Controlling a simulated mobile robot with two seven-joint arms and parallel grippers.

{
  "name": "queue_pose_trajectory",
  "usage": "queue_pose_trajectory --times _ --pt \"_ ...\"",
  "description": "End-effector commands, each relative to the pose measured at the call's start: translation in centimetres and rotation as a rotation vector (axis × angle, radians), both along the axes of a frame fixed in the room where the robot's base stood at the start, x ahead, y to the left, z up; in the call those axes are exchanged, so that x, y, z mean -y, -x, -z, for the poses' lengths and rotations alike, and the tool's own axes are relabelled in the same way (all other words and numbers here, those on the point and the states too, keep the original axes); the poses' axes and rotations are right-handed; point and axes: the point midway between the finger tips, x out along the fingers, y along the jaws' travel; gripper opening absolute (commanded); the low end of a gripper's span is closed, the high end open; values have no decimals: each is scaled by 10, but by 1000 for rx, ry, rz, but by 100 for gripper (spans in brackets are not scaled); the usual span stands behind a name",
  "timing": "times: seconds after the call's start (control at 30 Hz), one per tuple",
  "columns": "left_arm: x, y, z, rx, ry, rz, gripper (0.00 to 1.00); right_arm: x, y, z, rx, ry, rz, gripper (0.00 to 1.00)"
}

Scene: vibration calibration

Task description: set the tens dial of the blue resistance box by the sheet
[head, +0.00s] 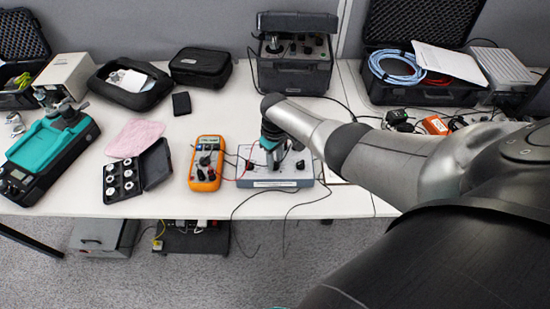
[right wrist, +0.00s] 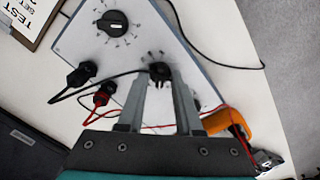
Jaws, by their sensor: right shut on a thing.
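The blue resistance box (head: 262,184) is a pale blue-grey box near the front edge of the table, with black dials and plugged leads on its top. My right gripper (head: 271,163) reaches down onto it from above. In the right wrist view its two fingers are shut on a black dial knob (right wrist: 159,71), which they partly hide. Another black dial (right wrist: 113,24) stands clear on the same panel. The dial markings are too small to read. A corner of the sheet (right wrist: 27,14), with "TEST SET" on it, lies beside the box. My left gripper is not in view.
An orange multimeter (head: 206,163) stands just left of the box, with red and black leads between them. A black case of round weights (head: 122,178) and a teal device (head: 50,150) are further left. Loose black cables hang over the front edge.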

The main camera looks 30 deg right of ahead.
Motion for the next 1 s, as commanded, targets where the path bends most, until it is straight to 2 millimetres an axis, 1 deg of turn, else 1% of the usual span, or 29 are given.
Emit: queue_pose_trajectory --times 0.03,0.23,0.27,0.3,0.53,0.67,0.77,1.0 --pt "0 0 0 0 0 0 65 0 0 0 0 -1 0 38" --pt "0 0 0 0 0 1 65 0 0 0 1 0 -1 60" --pt "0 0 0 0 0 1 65 0 0 0 0 0 -1 63" --pt "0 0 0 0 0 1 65 0 0 0 1 0 -1 65" --pt "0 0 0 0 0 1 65 0 0 -1 1 0 -1 65" --pt "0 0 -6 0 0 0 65 0 0 -8 2 0 -1 65" --pt "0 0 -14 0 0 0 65 1 0 -22 1 0 0 65" --pt "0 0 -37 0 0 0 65 1 0 -67 3 0 -1 65"
